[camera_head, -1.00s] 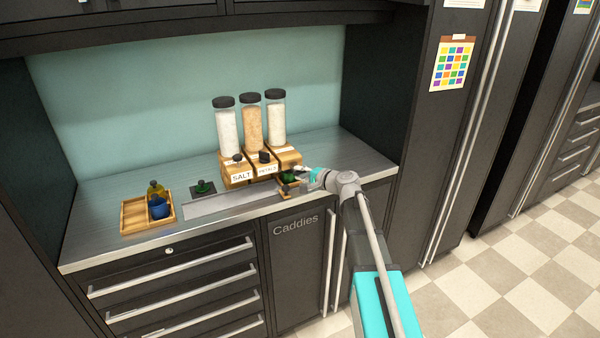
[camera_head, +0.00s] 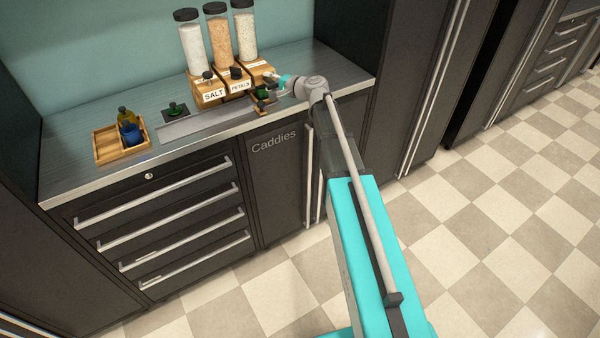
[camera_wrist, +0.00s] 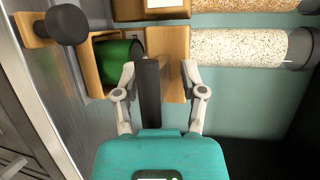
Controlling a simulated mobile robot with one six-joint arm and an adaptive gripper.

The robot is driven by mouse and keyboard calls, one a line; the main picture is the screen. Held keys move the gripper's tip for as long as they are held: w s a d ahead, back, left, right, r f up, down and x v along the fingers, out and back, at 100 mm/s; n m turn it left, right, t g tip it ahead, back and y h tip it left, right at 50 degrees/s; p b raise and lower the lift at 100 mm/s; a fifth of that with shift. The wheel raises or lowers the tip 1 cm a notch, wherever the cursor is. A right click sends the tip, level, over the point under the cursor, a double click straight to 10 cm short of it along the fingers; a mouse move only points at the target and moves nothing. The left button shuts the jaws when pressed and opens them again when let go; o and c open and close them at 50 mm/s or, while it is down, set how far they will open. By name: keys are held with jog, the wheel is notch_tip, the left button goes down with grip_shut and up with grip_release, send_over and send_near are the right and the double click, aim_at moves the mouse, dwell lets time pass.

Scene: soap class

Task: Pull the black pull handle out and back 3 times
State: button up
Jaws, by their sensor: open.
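Three wooden dispensers with clear jars stand side by side on the counter, the front ones labelled SALT (camera_head: 213,95) and PETALS (camera_head: 240,86). Each of these two has a black knob on its front. My gripper (camera_head: 268,78) is at the front of the right dispenser (camera_head: 262,69). In the wrist view my gripper (camera_wrist: 158,67) is open. A black bar, which looks like the black pull handle (camera_wrist: 148,92), lies between its fingers, with no clear contact. A green cup (camera_wrist: 118,60) sits in a wooden holder beside the left finger; a black round knob (camera_wrist: 67,24) is beyond it.
A wooden tray (camera_head: 110,158) with a blue cup (camera_head: 132,134) and a yellowish bottle stands at left. The metal counter edge (camera_head: 210,140) runs in front; drawers and the Caddies door are below.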

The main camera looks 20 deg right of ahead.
jog(key=p+v, duration=0.2)
jog(key=v, duration=1.2)
jog(key=s+a+f+n+g+h, duration=0.2)
jog(key=s+a+f+n+g, duration=0.4)
jog(key=s+a+f, duration=0.25)
jog(key=s+f+n+g+h, duration=0.2)
jog(key=s+h, duration=0.1)
jog(key=s, duration=0.3)
jog(key=s+d+f+n+g+h+p, duration=0.1)
jog(key=s+f+n+g+h, duration=0.1)
jog(key=s, duration=0.5)
jog(key=shift+s+d+f+g+h, duration=0.15)
jog(key=shift+d+f+g+h, duration=0.1)
jog(key=shift+f+g+h, duration=0.65)
jog(key=shift+r, duration=0.1)
jog(key=shift+c, duration=0.3)
